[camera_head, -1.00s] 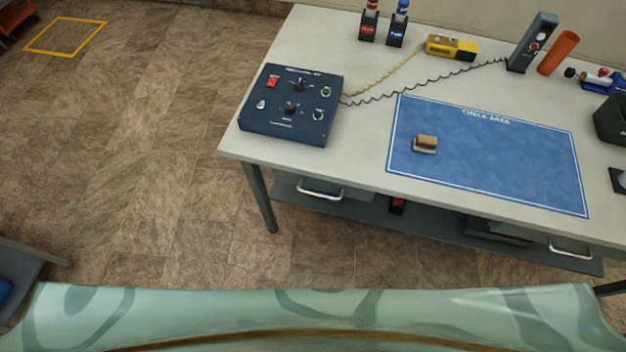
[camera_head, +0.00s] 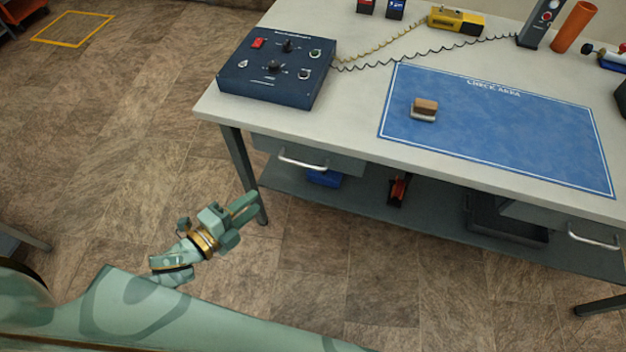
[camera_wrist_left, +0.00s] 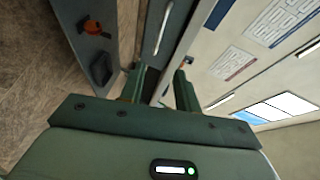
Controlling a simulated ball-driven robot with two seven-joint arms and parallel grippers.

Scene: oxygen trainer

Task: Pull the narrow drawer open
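Two grey drawers hang under the table. The left drawer (camera_head: 335,161) has a silver bar handle (camera_head: 302,163) and looks shut. The right drawer (camera_head: 545,222) also has a silver handle (camera_head: 592,239) and is partly cut off by the picture edge. I cannot tell from their fronts which is narrower. My left gripper (camera_head: 250,207) is in front of the table's left leg, below and left of the left handle. In the left wrist view its fingers (camera_wrist_left: 160,85) are apart and empty, with a drawer handle (camera_wrist_left: 162,28) beyond them, not touched. My right gripper is not in view.
The table (camera_head: 350,125) carries a blue control box (camera_head: 275,90), a blue check mat (camera_head: 500,125) with a small brown-topped block (camera_head: 424,108), and a yellow device (camera_head: 455,20). A lower shelf (camera_head: 360,205) runs beneath.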

